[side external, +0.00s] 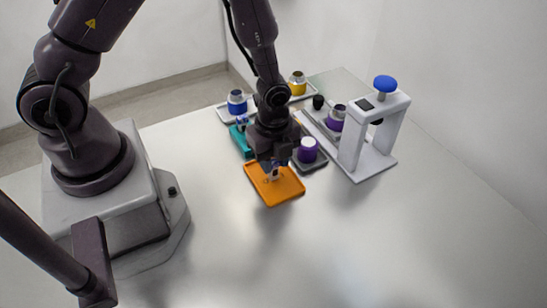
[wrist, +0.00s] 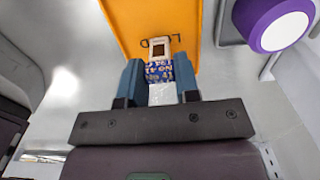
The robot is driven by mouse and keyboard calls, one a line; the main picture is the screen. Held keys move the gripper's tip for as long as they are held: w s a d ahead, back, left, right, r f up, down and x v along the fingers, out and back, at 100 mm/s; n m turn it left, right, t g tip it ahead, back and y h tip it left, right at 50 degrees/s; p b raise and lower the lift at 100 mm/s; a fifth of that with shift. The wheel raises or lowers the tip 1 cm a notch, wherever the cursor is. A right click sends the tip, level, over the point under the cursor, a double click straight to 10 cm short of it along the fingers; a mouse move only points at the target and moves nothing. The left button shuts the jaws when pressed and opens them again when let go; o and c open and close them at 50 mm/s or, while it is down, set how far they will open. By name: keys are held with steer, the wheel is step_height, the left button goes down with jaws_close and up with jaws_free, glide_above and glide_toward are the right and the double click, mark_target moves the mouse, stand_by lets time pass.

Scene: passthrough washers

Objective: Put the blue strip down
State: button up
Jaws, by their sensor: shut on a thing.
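My gripper (side external: 271,166) is over the back part of the orange tray (side external: 285,194). In the wrist view, my gripper (wrist: 158,72) is shut on the blue strip (wrist: 159,71), with a finger on each side. The strip has pale lettering, a white end with a small dark window, and a silvery lower part between the fingers. The orange tray (wrist: 125,20) lies beyond that white end. In the side view the strip is mostly hidden and small; I cannot tell whether it touches the tray.
A purple container with a white top (side external: 307,150) stands on a dark tray right of my gripper. A white press-like stand with a blue knob (side external: 385,83) is further right. Blue (side external: 237,102) and yellow-banded (side external: 298,84) containers stand behind. The front table is clear.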

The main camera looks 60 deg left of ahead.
steer(key=shift+f, duration=0.15)
steer(key=o, duration=0.9)
step_height(320, 180, up, 12)
step_height(320, 180, up, 13)
steer(key=n+t, duration=0.3)
steer(key=n, duration=0.6)
glide_above(273, 160)
steer(key=s+a, duration=0.2)
steer(key=s, duration=0.2)
steer(key=s+r+n+t, duration=0.1)
steer(key=s+r+n, duration=0.1)
steer(key=n, duration=0.1)
steer(key=s+a+r+n, duration=0.1)
steer(key=s+r+n, duration=0.1)
steer(key=n, duration=0.1)
steer(key=s+r+n+t, duration=0.1)
steer(key=s+r+n, duration=0.1)
steer(key=s+n, duration=0.1)
steer(key=shift+a+r+t, duration=0.1)
steer(key=shift+a+t, duration=0.15)
steer(key=shift+t, duration=0.05)
